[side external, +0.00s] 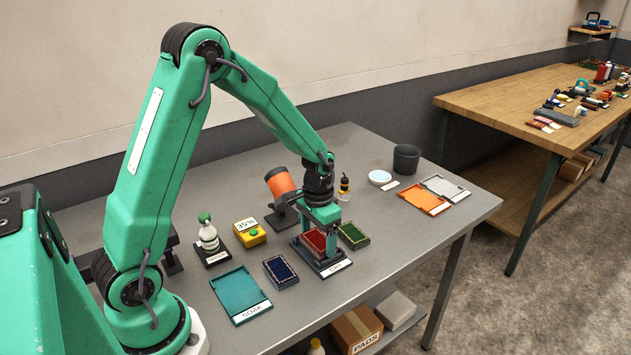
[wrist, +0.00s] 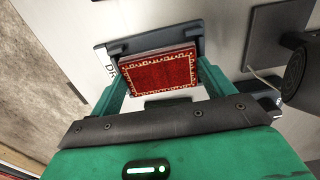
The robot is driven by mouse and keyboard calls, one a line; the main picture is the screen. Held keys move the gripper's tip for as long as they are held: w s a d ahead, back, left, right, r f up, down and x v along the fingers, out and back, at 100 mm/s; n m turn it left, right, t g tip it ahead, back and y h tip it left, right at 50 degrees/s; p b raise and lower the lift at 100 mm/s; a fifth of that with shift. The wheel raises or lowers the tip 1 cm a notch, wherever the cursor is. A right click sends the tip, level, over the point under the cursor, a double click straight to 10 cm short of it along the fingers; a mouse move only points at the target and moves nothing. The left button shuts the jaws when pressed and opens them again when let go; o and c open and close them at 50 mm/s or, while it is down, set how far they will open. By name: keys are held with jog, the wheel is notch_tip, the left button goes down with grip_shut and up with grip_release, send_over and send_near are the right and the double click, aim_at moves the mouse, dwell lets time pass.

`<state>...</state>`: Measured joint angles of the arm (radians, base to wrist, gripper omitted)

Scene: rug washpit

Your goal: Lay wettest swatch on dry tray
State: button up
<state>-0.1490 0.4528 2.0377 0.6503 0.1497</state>
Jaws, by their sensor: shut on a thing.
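My gripper (side external: 318,232) points down over the dark grey dry tray (side external: 332,268), whose label faces the front. It is shut on the red swatch (side external: 313,241), a flat red piece with a pale patterned border. In the wrist view the swatch (wrist: 158,74) sits between my green fingers (wrist: 162,88), with the tray (wrist: 120,46) behind it. I cannot tell whether the swatch touches the tray floor. A blue swatch (side external: 281,270) lies to the left of the tray, and a green swatch (side external: 353,235) lies to its right.
A teal soak tray (side external: 237,292) lies at front left. A yellow box with a green button (side external: 250,233), a bottle (side external: 208,236) and an orange cylinder on a stand (side external: 280,182) stand behind. Orange and grey trays (side external: 424,199), a cup (side external: 406,158) and a dish (side external: 380,178) are at right.

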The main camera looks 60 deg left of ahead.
aim_at(318, 240)
jog(key=shift+f, duration=0.1)
dwell(0.3)
jog(key=o, duration=0.9)
jog(key=shift+r, duration=3.5)
